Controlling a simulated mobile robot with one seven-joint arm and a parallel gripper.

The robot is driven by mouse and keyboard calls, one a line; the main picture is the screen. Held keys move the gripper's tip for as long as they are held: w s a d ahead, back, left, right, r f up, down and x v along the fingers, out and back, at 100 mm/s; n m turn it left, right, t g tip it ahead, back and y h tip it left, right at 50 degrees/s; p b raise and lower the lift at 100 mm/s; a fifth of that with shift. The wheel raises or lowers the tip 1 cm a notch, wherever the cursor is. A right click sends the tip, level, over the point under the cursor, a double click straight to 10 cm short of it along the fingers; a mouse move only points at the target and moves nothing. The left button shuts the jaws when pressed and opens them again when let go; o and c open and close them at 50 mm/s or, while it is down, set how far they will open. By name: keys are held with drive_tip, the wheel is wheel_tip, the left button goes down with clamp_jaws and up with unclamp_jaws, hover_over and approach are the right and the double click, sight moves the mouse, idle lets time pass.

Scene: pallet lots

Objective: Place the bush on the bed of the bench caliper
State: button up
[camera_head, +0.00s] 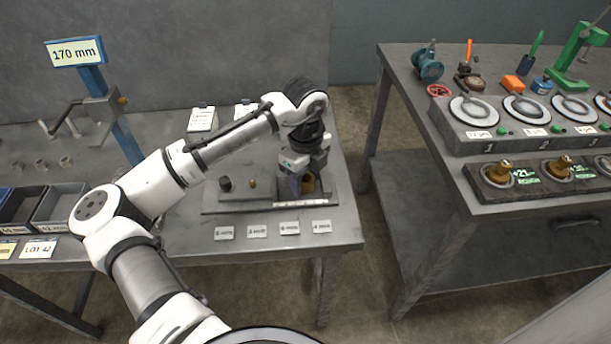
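A bronze-brown round piece, probably the bush (309,184), shows at the fingertips, partly hidden by the gripper. I cannot tell whether the fingers are closed on it or whether it touches the bed.
Several small labels lie in front of the fixture. Dark bins (58,205) and a blue post with a "170 mm" sign (75,51) stand at left. A right bench holds numbered round dishes (473,110) and a rack (525,190) with brass pieces. A floor gap separates the benches.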

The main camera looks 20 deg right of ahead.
sight(306, 177)
wheel_tip(306, 177, up, 12)
drive_tip(key=b, duration=0.1)
drive_tip(key=shift+r, duration=0.2)
idle(0.3)
